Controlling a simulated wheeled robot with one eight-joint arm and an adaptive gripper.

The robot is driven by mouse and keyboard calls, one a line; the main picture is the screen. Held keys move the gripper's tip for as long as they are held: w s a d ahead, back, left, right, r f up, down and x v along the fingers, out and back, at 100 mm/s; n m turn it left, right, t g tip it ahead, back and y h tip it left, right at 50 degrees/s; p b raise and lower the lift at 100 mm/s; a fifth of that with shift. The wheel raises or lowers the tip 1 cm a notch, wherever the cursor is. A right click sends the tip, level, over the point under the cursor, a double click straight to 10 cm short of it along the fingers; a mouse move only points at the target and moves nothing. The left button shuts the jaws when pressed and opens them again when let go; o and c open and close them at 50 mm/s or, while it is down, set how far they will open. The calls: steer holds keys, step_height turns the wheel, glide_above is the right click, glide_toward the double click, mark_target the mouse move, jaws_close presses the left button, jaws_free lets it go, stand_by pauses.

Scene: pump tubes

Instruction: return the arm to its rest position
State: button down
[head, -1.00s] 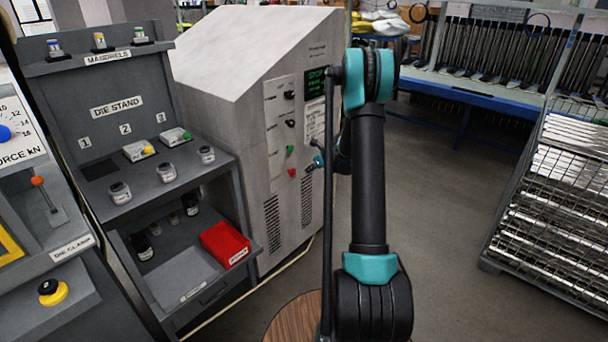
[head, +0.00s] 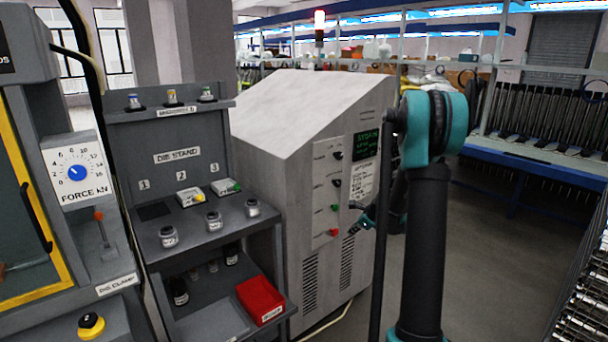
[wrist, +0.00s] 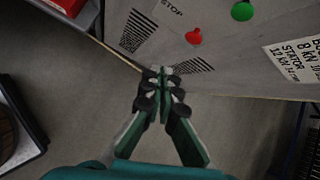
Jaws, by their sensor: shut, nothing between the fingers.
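My arm stands upright at the right of the head view, with its teal joint near the top. My gripper (wrist: 162,72) shows in the wrist view with its fingertips together and nothing between them. It hangs over the grey floor, in front of the grey control cabinet. In the head view, my arm hides most of the gripper; only a small teal and dark part shows beside the cabinet.
The grey cabinet (head: 290,120) with red and green buttons stands left of my arm. Further left is the die stand (head: 185,140) with several small pots and a red bin (head: 260,299). A wire rack (head: 585,300) stands at the right edge. Floor (head: 490,230) is clear between.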

steer(key=s+a+r+n+g+h, duration=0.1)
steer(key=s+a+r+n, duration=0.1)
steer(key=s+n, duration=0.6)
steer(key=s+a+r+n+g+h, duration=0.1)
steer(key=s+a+r+n, duration=0.3)
steer(key=s, duration=0.8)
steer(key=s+f+n+h, duration=0.1)
steer(key=s+f+n, duration=0.1)
steer(key=s+n, duration=0.4)
steer(key=s+d+f+n, duration=0.1)
steer(key=s+n, duration=0.5)
steer(key=s, duration=0.6)
steer(key=shift+d+f+h, duration=0.3)
steer(key=shift+f+h, duration=0.1)
steer(key=shift+f, duration=0.2)
steer(key=shift+s, duration=0.1)
